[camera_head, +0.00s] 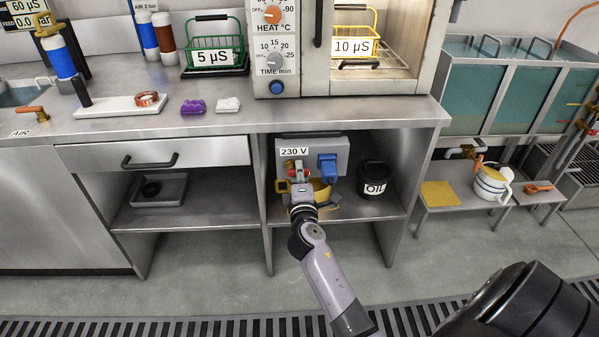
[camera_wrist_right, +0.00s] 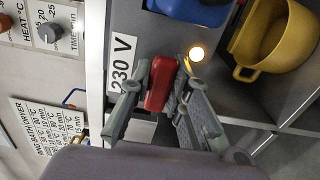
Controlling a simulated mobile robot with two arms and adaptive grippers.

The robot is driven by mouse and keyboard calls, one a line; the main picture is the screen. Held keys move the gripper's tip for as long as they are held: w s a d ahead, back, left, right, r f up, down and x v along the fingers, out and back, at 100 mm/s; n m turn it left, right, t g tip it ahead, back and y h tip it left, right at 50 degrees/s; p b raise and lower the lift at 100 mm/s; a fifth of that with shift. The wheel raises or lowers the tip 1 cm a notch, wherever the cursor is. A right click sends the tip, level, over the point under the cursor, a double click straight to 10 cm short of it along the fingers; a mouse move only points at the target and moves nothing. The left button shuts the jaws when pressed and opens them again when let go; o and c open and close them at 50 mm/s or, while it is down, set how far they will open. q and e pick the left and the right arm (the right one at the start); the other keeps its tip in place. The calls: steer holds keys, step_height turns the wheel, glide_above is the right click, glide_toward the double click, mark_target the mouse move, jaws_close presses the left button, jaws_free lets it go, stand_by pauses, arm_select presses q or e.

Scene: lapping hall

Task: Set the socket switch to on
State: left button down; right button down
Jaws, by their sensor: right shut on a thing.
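The grey 230 V socket box (camera_head: 340,148) is mounted under the bench top in the open bay; it also shows in the right wrist view (camera_wrist_right: 150,30). A blue socket cover (camera_head: 327,168) is on its right side. The red switch (camera_wrist_right: 160,84) sits between the fingers of my right gripper (camera_wrist_right: 162,100), which is shut on it. A round lamp (camera_wrist_right: 197,54) beside the switch glows pale yellow. In the head view my right gripper (camera_head: 301,186) is in front of the box and hides most of the switch. My left gripper is not in view.
A yellow pot (camera_head: 321,191) and a black OIL can (camera_head: 373,177) stand on the shelf close to my right gripper. The bay's side walls and the bench top (camera_head: 330,112) enclose it. The floor in front is clear.

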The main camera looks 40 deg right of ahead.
steer(key=shift+r, duration=0.1)
steer(key=c, duration=1.5)
jaws_free()
steer(key=shift+s, duration=0.1)
steer(key=v, duration=0.7)
steer(key=shift+s+a, duration=0.15)
